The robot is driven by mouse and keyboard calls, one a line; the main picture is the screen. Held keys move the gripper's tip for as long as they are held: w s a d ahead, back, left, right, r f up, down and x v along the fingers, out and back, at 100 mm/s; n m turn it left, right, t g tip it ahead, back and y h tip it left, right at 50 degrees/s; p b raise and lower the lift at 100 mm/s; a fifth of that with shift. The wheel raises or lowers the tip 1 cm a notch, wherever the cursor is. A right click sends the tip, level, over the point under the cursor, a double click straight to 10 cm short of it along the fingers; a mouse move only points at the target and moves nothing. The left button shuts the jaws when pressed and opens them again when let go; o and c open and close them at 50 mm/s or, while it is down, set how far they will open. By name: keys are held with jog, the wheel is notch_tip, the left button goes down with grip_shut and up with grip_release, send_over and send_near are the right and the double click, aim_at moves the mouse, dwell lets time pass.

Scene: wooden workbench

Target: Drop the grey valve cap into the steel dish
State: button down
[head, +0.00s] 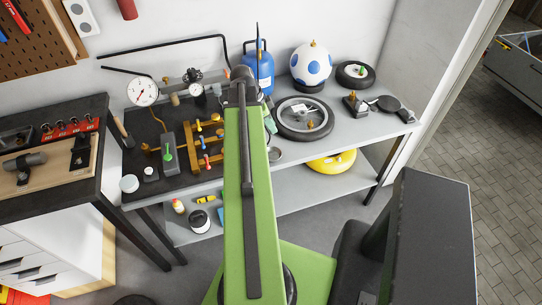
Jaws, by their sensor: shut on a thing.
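My green arm (250,200) rises through the middle of the view to a dark joint over the bench. My gripper is hidden behind it, so its fingers and anything between them do not show. A small round metallic dish (276,155), which looks like the steel dish, sits at the front of the grey bench top, just right of my arm and partly covered by it. I cannot make out the grey valve cap anywhere.
A wooden rack with valves (205,142), a gauge (142,92) and a white round lid (129,183) are to the left.

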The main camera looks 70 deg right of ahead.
jog(key=shift+s+d+f, duration=0.15)
jog(key=shift+d+f, duration=0.1)
notch_tip(320, 180, down, 6)
jog(key=b, duration=0.5)
jog(key=shift+s+f+b, duration=0.1)
jog(key=shift+s+b, duration=0.05)
jog(key=shift+b, duration=0.25)
jog(key=c, duration=1.2)
grip_release()
notch_tip(320, 180, up, 16)
jog(key=p, duration=1.6)
send_over(270, 132)
jog(key=w+a, duration=0.2)
jog(key=w, duration=0.3)
jog(key=shift+a+r, duration=0.2)
